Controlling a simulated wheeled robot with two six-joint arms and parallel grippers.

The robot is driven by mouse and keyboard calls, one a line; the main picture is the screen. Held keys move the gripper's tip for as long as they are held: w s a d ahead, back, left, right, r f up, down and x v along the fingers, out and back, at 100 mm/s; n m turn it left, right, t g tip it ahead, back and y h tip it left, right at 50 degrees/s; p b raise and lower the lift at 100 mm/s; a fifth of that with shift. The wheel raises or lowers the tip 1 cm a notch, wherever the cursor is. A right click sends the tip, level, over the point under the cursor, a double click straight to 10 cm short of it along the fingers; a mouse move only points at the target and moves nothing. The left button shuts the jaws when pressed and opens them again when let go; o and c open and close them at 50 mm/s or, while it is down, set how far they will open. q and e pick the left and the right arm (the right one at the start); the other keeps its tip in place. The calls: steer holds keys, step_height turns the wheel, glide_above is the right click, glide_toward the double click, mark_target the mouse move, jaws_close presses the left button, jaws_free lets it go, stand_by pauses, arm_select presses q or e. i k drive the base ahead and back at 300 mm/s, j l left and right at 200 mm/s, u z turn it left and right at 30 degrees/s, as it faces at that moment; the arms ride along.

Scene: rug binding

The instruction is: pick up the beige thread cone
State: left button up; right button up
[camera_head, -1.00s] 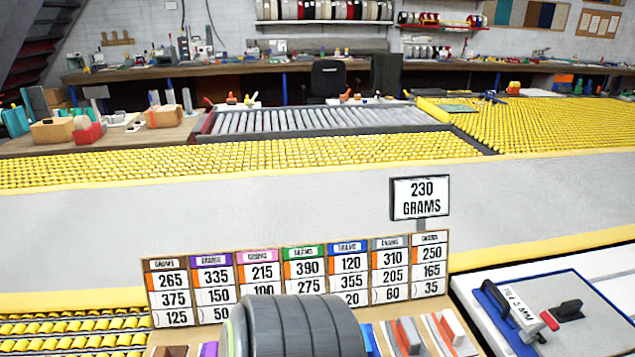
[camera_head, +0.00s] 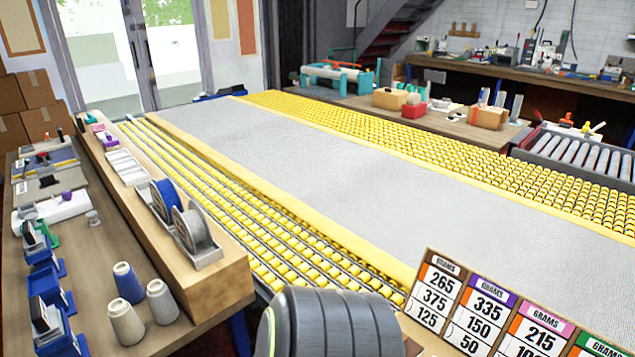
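Several thread cones stand upright close together on the brown side table at the lower left. One is a blue-grey cone (camera_head: 128,284). A pale grey cone (camera_head: 162,303) stands to its right. The front cone (camera_head: 125,323) looks the most beige, a dull grey-beige; its colour differs little from the pale grey one. Nothing holds them. A dark ribbed part of my own arm shows at the bottom middle. Neither of my grippers is in view.
The side table (camera_head: 85,250) also bears blue dispensers (camera_head: 48,285) along its left edge. A wooden ledge with tape reels (camera_head: 190,225) runs beside the cones. A yellow roller conveyor (camera_head: 250,225) lies beyond it. Weight cards (camera_head: 490,315) stand at lower right.

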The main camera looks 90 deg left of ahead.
mark_target(129, 331)
steer(key=u, duration=3.95)
